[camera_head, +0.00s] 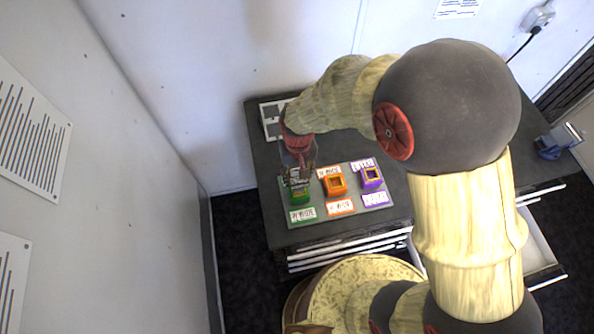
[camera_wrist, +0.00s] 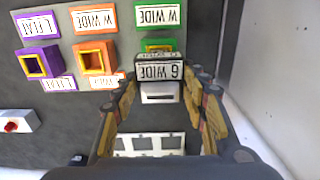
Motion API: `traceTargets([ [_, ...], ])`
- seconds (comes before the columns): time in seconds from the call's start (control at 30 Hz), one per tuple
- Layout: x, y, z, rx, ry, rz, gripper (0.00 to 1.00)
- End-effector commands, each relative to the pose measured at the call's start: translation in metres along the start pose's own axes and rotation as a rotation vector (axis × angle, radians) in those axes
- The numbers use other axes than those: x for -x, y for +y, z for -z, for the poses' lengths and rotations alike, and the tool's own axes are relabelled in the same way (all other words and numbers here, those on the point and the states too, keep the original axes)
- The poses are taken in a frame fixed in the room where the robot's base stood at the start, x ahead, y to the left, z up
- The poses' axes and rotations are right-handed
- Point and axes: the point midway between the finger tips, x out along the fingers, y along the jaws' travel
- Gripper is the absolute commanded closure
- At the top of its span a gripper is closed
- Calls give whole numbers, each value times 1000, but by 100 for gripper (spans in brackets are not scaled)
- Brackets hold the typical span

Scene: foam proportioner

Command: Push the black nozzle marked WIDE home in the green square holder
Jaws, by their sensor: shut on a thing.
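My gripper (camera_wrist: 160,82) is shut on a black nozzle (camera_wrist: 158,70) with a white label that reads "G WIDE" or "6 WIDE" in the wrist view. In the head view my gripper (camera_head: 297,165) points down over the green square holder (camera_head: 301,197), at the left of the holder board. The green holder (camera_wrist: 160,44) shows in the wrist view just beyond the nozzle's label, partly hidden by it. The nozzle's lower end is hidden, so I cannot tell how deep it sits in the holder. A green-edged label (camera_wrist: 158,16) reads "W WIDE".
An orange square holder (camera_head: 335,184) and a purple one (camera_head: 371,177) stand on the same board, with empty-looking openings. A white tray with square cut-outs (camera_wrist: 148,143) lies behind the holders. A blue device (camera_head: 557,140) is at the far right. A wall is close on the left.

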Motion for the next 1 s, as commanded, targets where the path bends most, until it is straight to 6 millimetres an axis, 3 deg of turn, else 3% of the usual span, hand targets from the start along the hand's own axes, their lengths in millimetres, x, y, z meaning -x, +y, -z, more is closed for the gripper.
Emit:
traceTargets([
  [0.53, -51, 0, 0, 0, -1, 0, 84],
  [1.0, -58, 0, 0, 0, 0, 0, 84],
])
